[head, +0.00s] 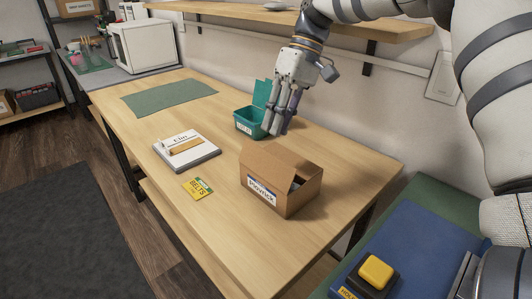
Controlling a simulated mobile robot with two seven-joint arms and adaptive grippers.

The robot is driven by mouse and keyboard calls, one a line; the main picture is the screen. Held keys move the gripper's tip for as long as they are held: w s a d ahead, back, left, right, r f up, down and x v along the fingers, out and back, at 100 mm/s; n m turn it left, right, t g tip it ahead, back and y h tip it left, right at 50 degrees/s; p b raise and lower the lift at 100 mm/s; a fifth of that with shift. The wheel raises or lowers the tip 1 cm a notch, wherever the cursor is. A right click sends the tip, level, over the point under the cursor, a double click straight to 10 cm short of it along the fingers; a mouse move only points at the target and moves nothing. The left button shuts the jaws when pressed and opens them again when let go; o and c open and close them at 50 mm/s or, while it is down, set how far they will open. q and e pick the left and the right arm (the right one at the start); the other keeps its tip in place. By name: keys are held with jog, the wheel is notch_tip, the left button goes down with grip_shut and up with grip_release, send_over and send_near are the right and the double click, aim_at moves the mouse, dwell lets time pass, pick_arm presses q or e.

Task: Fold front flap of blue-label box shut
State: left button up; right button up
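A brown cardboard box (281,198) stands on the wooden table near its right end. Its front carries a white label (262,191) with dark blue lettering. One broad flap (272,164) slopes over the top, and a dark gap shows at the right part of the opening. Which flap is the front one is hard to tell. My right gripper (276,128) points down behind the box, beside a teal bin, and is apart from the box. Its fingers lie close together; whether they are shut is unclear. My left gripper is not in view.
The teal bin (247,124) has its lid raised. A white scale-like device (187,150) and a yellow-green card (198,189) lie left of the box. A green mat (169,95) lies farther back. A shelf (300,17) runs above. A yellow button (376,271) is at lower right.

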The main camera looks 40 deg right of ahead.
aim_at(268, 156)
jog(key=x, duration=0.8)
jog(key=shift+f, duration=0.1)
grip_shut()
